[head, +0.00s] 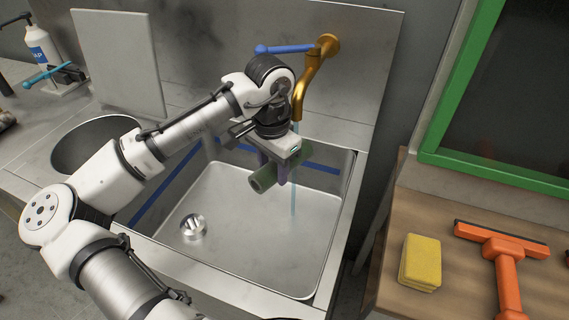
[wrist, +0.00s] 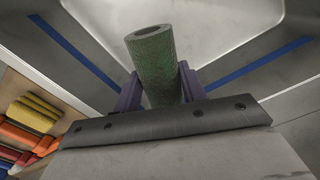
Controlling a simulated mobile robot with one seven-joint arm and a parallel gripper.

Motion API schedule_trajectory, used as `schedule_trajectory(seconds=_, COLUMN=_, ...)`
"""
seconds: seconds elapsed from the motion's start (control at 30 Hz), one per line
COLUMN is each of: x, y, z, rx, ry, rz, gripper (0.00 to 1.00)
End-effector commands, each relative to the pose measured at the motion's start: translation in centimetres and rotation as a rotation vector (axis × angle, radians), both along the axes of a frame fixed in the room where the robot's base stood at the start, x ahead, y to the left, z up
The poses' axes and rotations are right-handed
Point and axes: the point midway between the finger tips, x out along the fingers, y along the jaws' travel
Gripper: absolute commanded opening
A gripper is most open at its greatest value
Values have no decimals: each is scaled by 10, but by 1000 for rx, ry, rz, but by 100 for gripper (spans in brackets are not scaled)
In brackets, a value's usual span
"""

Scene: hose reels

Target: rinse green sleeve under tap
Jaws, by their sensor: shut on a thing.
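The green sleeve (head: 263,179) is a short, hollow tube. My gripper (head: 277,172) is shut on it and holds it above the sink basin. In the wrist view the sleeve (wrist: 156,62) sits between the two purple fingers of my gripper (wrist: 161,88), its open end facing away from the palm. The brass tap (head: 305,80) with a blue lever (head: 285,48) is on the back wall. A thin stream of water (head: 294,200) falls from it into the sink (head: 260,235). In the head view the sleeve is left of the stream and appears apart from it.
A metal drain piece (head: 193,227) sits in the basin. At the right, a wooden bench (head: 400,250) holds a yellow sponge (head: 420,262) and an orange squeegee (head: 505,258). A soap bottle (head: 38,45) stands at the far left, near a round bowl (head: 85,145) in the counter.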

Motion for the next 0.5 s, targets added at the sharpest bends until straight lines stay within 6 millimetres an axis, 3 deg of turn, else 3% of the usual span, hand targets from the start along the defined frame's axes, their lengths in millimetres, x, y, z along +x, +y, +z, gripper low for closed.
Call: schedule_trajectory(seconds=0.5, x=-2, y=-4, z=0, rx=-1, ry=0, rz=0, gripper=18)
